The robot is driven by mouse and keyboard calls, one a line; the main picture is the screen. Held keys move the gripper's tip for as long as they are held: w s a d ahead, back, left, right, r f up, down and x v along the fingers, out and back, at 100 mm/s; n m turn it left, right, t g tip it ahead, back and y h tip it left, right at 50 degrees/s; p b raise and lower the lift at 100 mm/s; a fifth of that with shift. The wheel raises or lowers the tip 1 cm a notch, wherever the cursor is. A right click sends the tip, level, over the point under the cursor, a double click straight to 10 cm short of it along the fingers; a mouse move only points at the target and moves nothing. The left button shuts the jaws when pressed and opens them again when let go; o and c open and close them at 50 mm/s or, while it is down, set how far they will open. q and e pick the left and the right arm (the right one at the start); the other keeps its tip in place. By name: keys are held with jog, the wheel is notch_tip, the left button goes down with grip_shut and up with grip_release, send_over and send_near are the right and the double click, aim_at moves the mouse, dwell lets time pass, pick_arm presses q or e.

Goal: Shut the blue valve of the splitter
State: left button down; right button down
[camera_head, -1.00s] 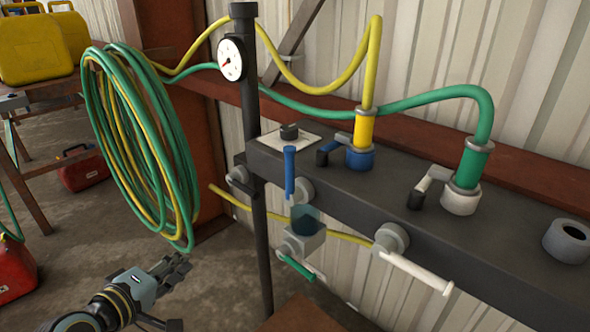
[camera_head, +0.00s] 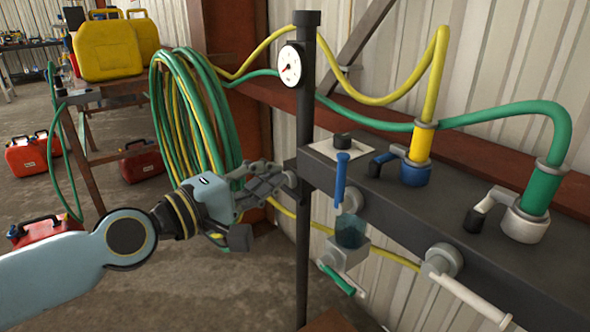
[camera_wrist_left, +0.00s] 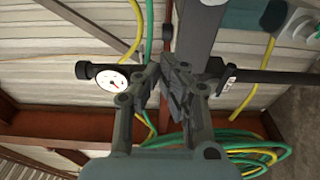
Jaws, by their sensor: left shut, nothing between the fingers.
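The splitter is a long dark manifold (camera_head: 405,215) along the wall at the right. A blue lever (camera_head: 342,175) stands upright on a round grey valve body (camera_head: 349,200) on its front face. A white lever (camera_head: 470,300) and a green lever (camera_head: 338,279) slope down and right. On top, a blue fitting (camera_head: 415,173) with a dark side lever carries the yellow hose. My left gripper (camera_head: 284,180) is shut and empty at the manifold's left end, left of the blue lever and apart from it. It also shows in the left wrist view (camera_wrist_left: 172,88). My right gripper is out of view.
A dark post (camera_head: 305,120) with a pressure gauge (camera_head: 290,64) stands beside my left gripper. Coiled green and yellow hose (camera_head: 200,115) hangs close behind it. Cans and benches stand at the left.

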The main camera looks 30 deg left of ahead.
aim_at(343, 184)
pick_arm(q)
jog(key=w+d+p, duration=0.1)
jog(key=w+d, duration=0.4)
jog(key=w, duration=0.2)
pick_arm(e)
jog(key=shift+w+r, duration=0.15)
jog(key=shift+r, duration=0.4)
